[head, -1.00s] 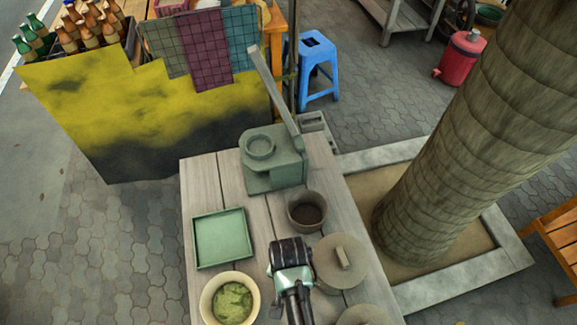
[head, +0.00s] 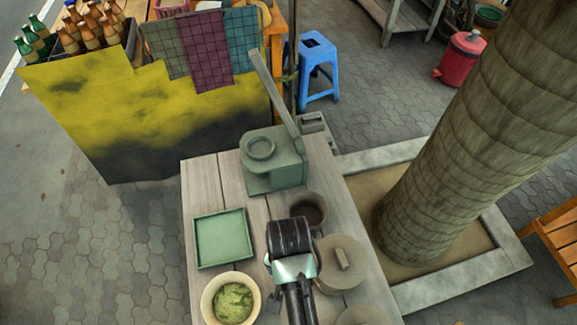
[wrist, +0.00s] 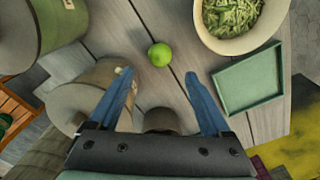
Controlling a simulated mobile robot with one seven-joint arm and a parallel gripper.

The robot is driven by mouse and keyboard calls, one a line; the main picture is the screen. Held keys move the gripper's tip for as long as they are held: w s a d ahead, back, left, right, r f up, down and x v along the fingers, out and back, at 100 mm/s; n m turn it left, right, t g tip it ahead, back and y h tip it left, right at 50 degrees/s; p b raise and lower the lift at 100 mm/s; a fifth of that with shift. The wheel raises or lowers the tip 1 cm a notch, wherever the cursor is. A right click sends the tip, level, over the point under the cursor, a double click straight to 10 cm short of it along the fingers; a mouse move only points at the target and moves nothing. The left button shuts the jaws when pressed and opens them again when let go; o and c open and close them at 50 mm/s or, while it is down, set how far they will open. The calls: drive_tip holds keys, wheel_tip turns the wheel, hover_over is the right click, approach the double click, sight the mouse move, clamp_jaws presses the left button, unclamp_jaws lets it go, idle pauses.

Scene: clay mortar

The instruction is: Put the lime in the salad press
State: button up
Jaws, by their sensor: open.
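The lime (wrist: 160,54) is a small bright green ball lying on the wooden table. In the wrist view it sits just past the fingertips, roughly centred between them and touching neither. My gripper (wrist: 158,73) is open and empty, its two blue fingers spread wide. In the head view my gripper (head: 291,240) is above the table and the lime cannot be seen. The salad press (head: 275,162) is a grey-green block at the table's far end, with a round cup on top and a long lever raised to the back left.
A square green tray (head: 222,238) and a bowl of shredded greens (head: 208,301) stand left of my gripper. A dark-filled cup (head: 308,208) and a lidded pot (head: 341,262) are close on its far and right sides. A thick trunk (head: 470,130) rises beyond the table's right edge.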

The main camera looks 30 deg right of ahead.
drive_tip(key=shift+r, duration=1.65)
